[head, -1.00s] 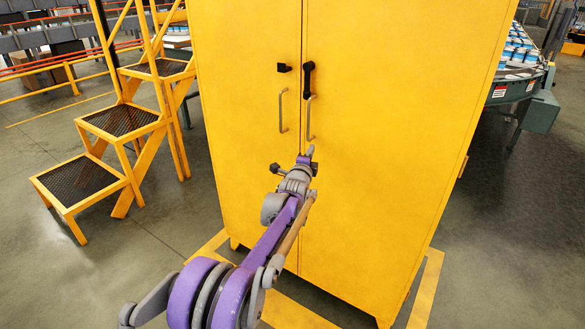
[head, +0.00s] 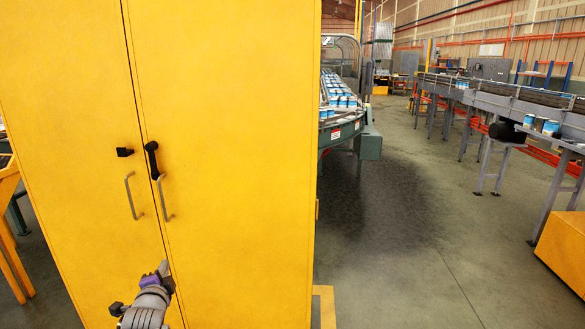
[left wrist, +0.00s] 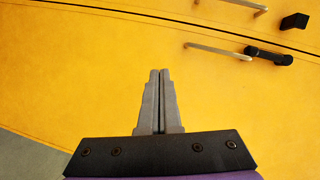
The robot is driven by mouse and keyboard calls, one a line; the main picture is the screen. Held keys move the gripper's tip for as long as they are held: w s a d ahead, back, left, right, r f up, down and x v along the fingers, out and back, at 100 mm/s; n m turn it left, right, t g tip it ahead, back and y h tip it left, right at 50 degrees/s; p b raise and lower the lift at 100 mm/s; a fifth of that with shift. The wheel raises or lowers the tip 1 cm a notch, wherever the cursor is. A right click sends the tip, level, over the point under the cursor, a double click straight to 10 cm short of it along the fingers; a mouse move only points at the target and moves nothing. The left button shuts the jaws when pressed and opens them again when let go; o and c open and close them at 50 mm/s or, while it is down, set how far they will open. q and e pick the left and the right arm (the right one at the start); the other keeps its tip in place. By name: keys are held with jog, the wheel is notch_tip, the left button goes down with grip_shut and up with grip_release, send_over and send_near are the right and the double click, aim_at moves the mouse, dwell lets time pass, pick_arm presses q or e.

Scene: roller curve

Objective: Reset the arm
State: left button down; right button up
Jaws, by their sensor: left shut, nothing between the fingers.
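My left gripper (head: 163,268) is in front of the lower part of a tall yellow cabinet (head: 235,150) in the head view, below its two door handles. In the left wrist view the left gripper (left wrist: 160,72) has its two grey fingers together, with nothing between them. The yellow doors fill most of that view, and the bar handles (left wrist: 217,50) lie beyond the fingertips, apart from them. Both cabinet doors are shut. My right gripper is not in view.
The black latch handle (head: 152,160) and silver bar handles (head: 165,198) stick out from the cabinet. Right of it, a curved conveyor (head: 340,130) carries blue and white cans. Another conveyor line (head: 520,110) stands further right. Grey floor (head: 420,240) between them is open.

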pick_arm(q)
jog(key=s+d+f+n+g+h, duration=0.2)
jog(key=s+d+f+n+g, duration=0.25)
jog(key=s, duration=0.75)
jog(key=s+d+f+n+g+h, duration=0.1)
jog(key=s+d+f+n+g, duration=0.15)
jog(key=s+d+f, duration=0.75)
jog(key=s+d+f+n+g+h, duration=0.2)
jog(key=s+d+n+g, duration=0.15)
jog(key=s, duration=1.15)
notch_tip(320, 180, up, 14)
jog(key=w+n+p, duration=0.1)
jog(key=p, duration=1.1)
jog(key=shift+d+t+p, duration=0.35)
jog(key=shift+d, duration=0.1)
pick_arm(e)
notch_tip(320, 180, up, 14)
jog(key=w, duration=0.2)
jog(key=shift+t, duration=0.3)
pick_arm(q)
jog(key=shift+s, duration=0.1)
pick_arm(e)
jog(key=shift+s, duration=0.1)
